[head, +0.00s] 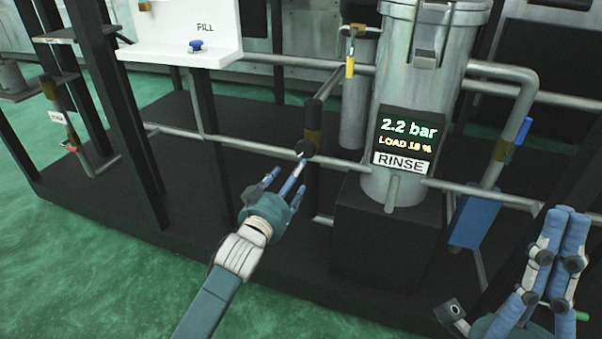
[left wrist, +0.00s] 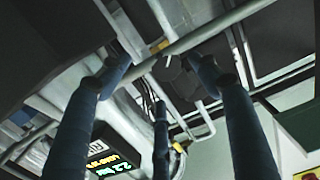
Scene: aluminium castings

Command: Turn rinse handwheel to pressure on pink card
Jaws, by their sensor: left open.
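The rinse unit shows a black display (head: 405,140) reading 2.2 bar and LOAD 18 %, above a white RINSE label (head: 401,162). A dark round knob (head: 305,148), which looks like the handwheel, sits on the pipe left of the display. My left gripper (head: 284,178) is open just below and in front of it. In the left wrist view the dark knob (left wrist: 178,75) shows between the spread fingers; contact cannot be told. My right gripper (head: 569,214) is at the lower right, away from the knob, its blue fingers close together. I make out no pink card.
A grey cylinder vessel (head: 425,60) stands behind the display. A blue-handled valve (head: 515,140) is on the right pipe. Black posts (head: 115,100) stand at left. Green floor is open at lower left.

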